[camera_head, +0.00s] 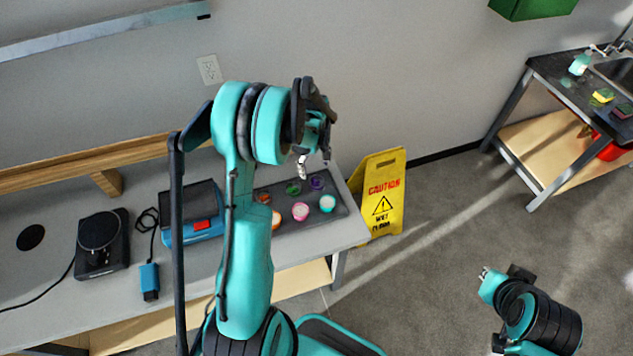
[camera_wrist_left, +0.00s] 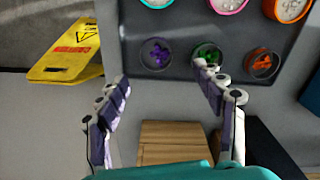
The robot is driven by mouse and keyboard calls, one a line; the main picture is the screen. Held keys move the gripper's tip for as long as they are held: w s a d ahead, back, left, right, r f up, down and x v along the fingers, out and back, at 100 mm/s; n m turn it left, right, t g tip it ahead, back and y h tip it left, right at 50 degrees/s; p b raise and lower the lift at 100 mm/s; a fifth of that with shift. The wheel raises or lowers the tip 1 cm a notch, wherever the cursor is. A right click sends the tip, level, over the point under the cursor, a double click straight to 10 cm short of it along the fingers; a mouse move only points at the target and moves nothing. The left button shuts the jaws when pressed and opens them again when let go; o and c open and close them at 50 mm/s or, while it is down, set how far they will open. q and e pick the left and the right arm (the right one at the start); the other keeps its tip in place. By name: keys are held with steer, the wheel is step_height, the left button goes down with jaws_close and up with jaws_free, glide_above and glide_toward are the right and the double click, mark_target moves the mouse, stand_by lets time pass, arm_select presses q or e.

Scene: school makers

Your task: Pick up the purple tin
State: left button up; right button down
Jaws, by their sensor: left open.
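The purple tin (camera_head: 317,183) sits in the back row of a dark tray (camera_head: 342,212), at its right end. In the left wrist view the purple tin (camera_wrist_left: 157,54) is a dark round cup with purple pieces inside, beyond the fingertips and between their lines. My left gripper (camera_head: 314,160) is above the tray's back edge; its open, empty fingers also show in the left wrist view (camera_wrist_left: 160,82). The right fingertip there overlaps the green tin (camera_wrist_left: 207,54). My right gripper (camera_head: 486,274) is at the lower right, far from the tray; its jaw opening is unclear.
An orange tin (camera_wrist_left: 262,63) is beside the green one. Pink (camera_head: 300,211) and teal (camera_head: 327,203) rimmed tins are among the front row. A yellow caution sign (camera_head: 382,190) stands right of the bench. A blue-and-black device (camera_head: 190,212) lies left of the tray.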

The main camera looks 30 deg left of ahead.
mark_target(316, 181)
arm_select(q)
steer(key=f, duration=0.2)
steer(key=f+b, duration=0.1)
steer(key=f, duration=0.2)
steer(key=f+b, duration=0.1)
steer(key=f, duration=0.1)
steer(key=shift+w+d+f, duration=0.2)
steer(key=shift+w+f, duration=0.05)
steer(key=shift+f, duration=0.15)
steer(key=shift+r, duration=0.1)
steer(key=shift+c, duration=0.4)
steer(key=c, duration=1.1)
